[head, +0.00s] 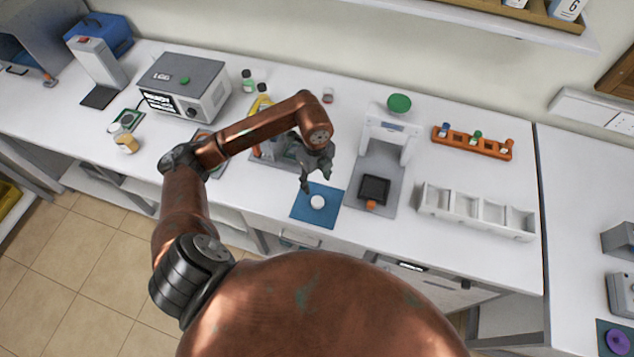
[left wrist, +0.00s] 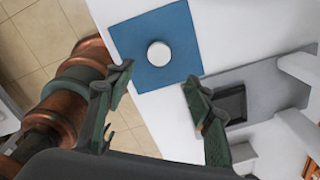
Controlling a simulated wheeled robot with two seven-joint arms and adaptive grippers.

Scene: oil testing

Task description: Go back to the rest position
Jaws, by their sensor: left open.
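My left gripper (head: 312,178) hangs above the white bench, over the back part of a blue square mat (head: 328,216). In the left wrist view the left gripper (left wrist: 157,95) has its two dark green fingers spread wide with nothing between them. A small round white object (head: 318,202) sits on the blue mat. It also shows in the left wrist view (left wrist: 159,54), beyond the fingertips and apart from them. My left arm reaches in from the left and bends over the bench. My right gripper is not in view.
Right of the mat stands a white frame device (head: 390,135) with a dark square plate. An orange rack (head: 472,142) and a white divided holder (head: 476,212) lie farther right. A grey boxy instrument (head: 184,85) stands at left. Bottles stand behind the arm.

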